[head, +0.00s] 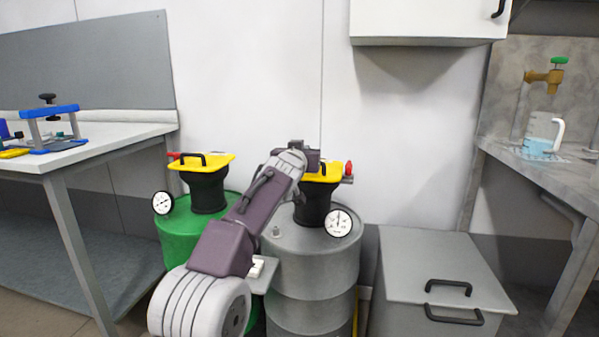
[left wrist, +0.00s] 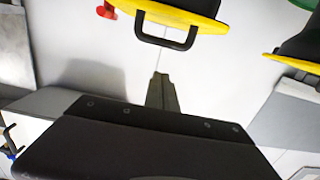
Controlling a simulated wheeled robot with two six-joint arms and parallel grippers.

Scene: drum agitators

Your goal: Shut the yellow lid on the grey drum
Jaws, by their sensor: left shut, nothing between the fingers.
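The grey drum (head: 310,262) stands near the middle of the head view, with a black neck (head: 313,208) on top. Its yellow lid (head: 328,171) lies roughly level over the neck, partly hidden by my left gripper; whether it is fully down I cannot tell. A red knob (head: 349,168) sits at its right side. My left gripper (head: 308,155) is shut and empty, in front of or above the lid's back left part. In the left wrist view my closed fingers (left wrist: 161,92) are apart from the yellow lid (left wrist: 207,19) and its black handle (left wrist: 166,37). My right gripper is not in view.
A green drum (head: 178,226) with its own yellow lid (head: 217,161) stands to the left. A grey bin (head: 425,262) with black handles stands on the right. A white cabinet (head: 428,22) hangs above. Tables (head: 100,140) flank both sides.

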